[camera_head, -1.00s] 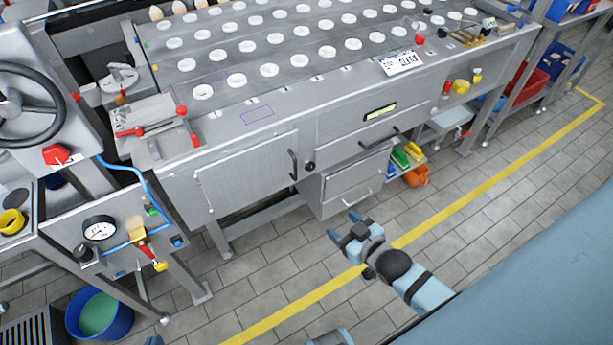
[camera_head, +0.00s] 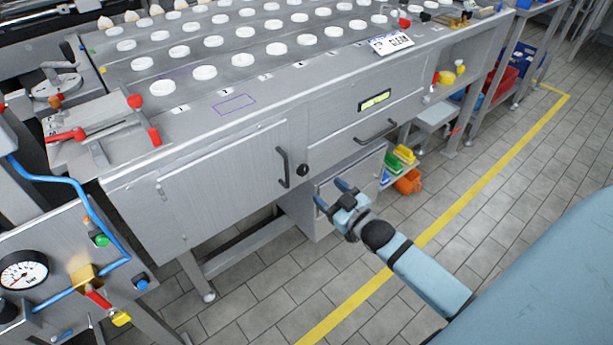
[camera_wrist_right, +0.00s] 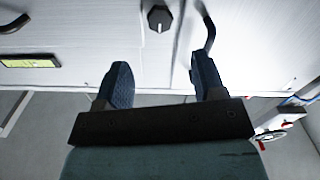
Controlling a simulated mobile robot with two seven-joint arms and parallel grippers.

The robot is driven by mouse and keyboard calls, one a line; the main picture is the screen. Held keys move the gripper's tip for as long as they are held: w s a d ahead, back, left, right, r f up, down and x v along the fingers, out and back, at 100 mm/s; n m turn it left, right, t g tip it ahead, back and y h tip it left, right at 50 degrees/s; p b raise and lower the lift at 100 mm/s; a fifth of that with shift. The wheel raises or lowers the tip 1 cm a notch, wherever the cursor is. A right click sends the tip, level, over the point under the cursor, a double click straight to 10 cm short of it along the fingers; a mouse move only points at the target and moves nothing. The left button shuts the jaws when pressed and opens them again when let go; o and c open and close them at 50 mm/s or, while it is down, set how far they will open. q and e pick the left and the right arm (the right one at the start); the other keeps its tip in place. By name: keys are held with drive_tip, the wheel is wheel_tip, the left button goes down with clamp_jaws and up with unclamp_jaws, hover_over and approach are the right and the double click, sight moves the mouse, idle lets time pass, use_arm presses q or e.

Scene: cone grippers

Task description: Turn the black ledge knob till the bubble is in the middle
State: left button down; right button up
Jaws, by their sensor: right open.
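The black ledge knob (camera_head: 302,170) sits on the front face of the steel bench, between the door handle and the drawer handle. It also shows in the right wrist view (camera_wrist_right: 160,18), beyond my fingertips, with a pale pointer mark. The yellow-green bubble level (camera_head: 375,100) is set in the bench front, up and right of the knob; it also shows in the wrist view (camera_wrist_right: 30,62). The bubble's position is too small to tell. My right gripper (camera_head: 333,192) is open and empty, below and right of the knob, apart from it. My left gripper is not in view.
A door handle (camera_head: 283,167) stands out just left of the knob, and a drawer handle (camera_head: 376,132) to its right. White discs cover the bench top (camera_head: 240,90). Yellow and green bins and an orange one (camera_head: 408,182) are below at right. A pressure gauge panel (camera_head: 24,272) is at lower left.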

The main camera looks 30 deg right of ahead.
sight(304, 171)
drive_tip(key=w, duration=0.2)
drive_tip(key=w+b, duration=0.1)
drive_tip(key=w, duration=0.5)
drive_tip(key=shift+a+f, duration=0.1)
drive_tip(key=shift+a, duration=0.2)
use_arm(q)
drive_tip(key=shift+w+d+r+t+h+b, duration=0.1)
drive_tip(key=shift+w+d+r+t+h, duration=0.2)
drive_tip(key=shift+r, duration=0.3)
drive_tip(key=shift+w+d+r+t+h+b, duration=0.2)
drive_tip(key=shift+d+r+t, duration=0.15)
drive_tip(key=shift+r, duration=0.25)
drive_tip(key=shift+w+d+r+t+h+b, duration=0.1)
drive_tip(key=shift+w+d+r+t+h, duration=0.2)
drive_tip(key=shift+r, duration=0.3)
use_arm(e)
drive_tip(key=shift+w, duration=0.6)
drive_tip(key=shift+a, duration=0.1)
drive_tip(key=c, duration=0.9)
